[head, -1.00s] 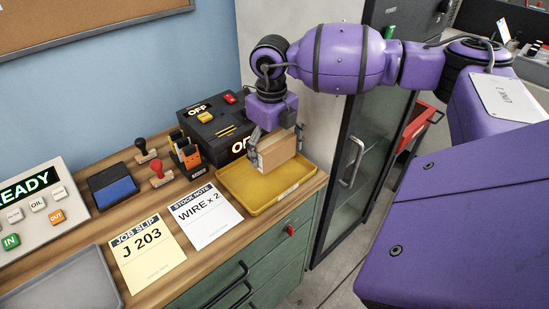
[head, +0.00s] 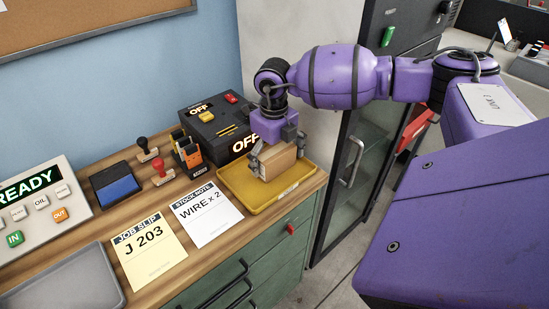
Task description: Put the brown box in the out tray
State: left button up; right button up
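The brown box (head: 279,162) is in the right gripper, over the yellow tray (head: 254,208) at the right end of the bench. My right gripper (head: 275,160) points down with a finger on either side of the box and is shut on it. The box is low within the tray's outline. I cannot tell whether its underside touches the tray floor. The tray's front label is too small to read. My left gripper is not in view.
A black box marked OFF (head: 212,125) stands behind the tray. A glass-door cabinet (head: 352,165) stands right.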

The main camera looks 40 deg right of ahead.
aim_at(274, 150)
jog(key=shift+r, duration=0.1)
jog(key=shift+r, duration=0.25)
notch_tip(274, 150, up, 10)
jog(key=shift+a+r+b, duration=0.1)
jog(key=shift+r+b, duration=0.1)
jog(key=shift+b, duration=0.2)
jog(key=shift+r, duration=0.7)
jog(key=shift+f, duration=0.1)
